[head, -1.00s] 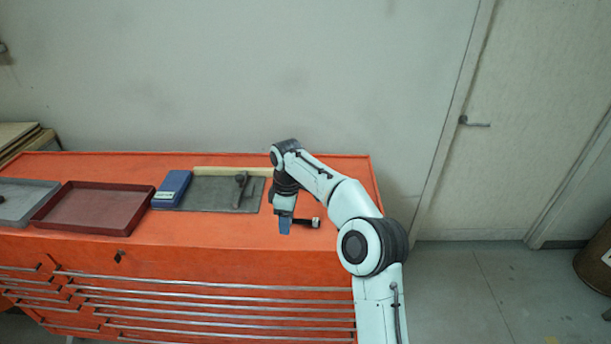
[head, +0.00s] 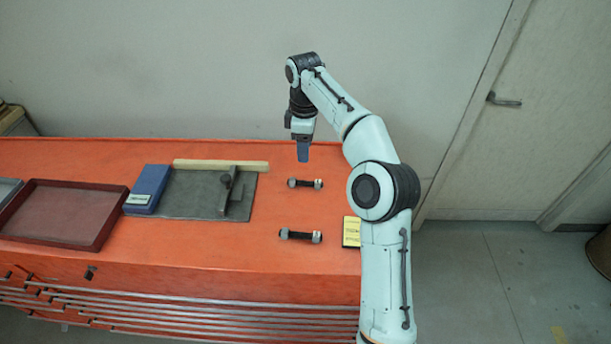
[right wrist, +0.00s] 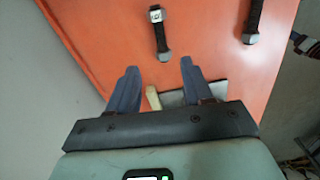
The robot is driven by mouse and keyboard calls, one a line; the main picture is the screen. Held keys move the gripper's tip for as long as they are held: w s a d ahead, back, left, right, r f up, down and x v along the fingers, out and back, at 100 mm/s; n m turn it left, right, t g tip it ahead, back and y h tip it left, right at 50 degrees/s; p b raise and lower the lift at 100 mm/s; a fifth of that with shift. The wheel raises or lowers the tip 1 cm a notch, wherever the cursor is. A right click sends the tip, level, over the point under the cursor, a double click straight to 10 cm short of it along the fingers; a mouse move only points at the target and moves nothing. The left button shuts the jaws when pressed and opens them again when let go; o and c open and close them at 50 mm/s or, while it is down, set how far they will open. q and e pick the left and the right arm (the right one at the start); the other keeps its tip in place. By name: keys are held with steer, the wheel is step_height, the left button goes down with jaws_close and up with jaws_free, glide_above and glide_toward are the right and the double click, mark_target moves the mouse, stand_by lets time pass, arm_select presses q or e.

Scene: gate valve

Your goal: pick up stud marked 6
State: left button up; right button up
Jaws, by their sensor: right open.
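Two dark studs with pale nuts at their ends lie on the orange bench top. One stud (head: 305,184) lies farther back, and the other stud (head: 300,235) lies nearer the front edge. I cannot read a number on either. My right gripper (head: 303,157) hangs above and behind the back stud, pointing down. In the right wrist view its blue fingers (right wrist: 158,68) are apart with nothing held between them. That view shows one stud with a white label (right wrist: 156,16) beyond the fingertips and another stud (right wrist: 252,22) to the right. My left gripper is not seen.
A grey mat (head: 184,201) holds a dark tool (head: 228,190); a wooden strip (head: 222,165) lies behind it. A blue case (head: 148,188) and a dark red tray (head: 22,236) are left. A yellow item (head: 351,232) lies by my right arm. Bench around the studs is clear.

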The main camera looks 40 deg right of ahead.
glide_above(305, 181)
step_height(305, 181, down, 7)
steer(key=shift+s+a+f+b, duration=0.1)
steer(key=shift+f+b, duration=0.05)
steer(key=shift+b, duration=0.25)
steer(key=shift+s+f, duration=0.1)
steer(key=shift+f, duration=0.2)
step_height(305, 181, down, 5)
steer(key=shift+r+b, duration=0.1)
steer(key=shift+b, duration=0.35)
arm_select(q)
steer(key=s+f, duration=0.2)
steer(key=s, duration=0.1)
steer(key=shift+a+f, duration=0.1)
arm_select(e)
steer(key=shift+r, duration=0.1)
steer(key=shift+w, duration=0.2)
jaws_close()
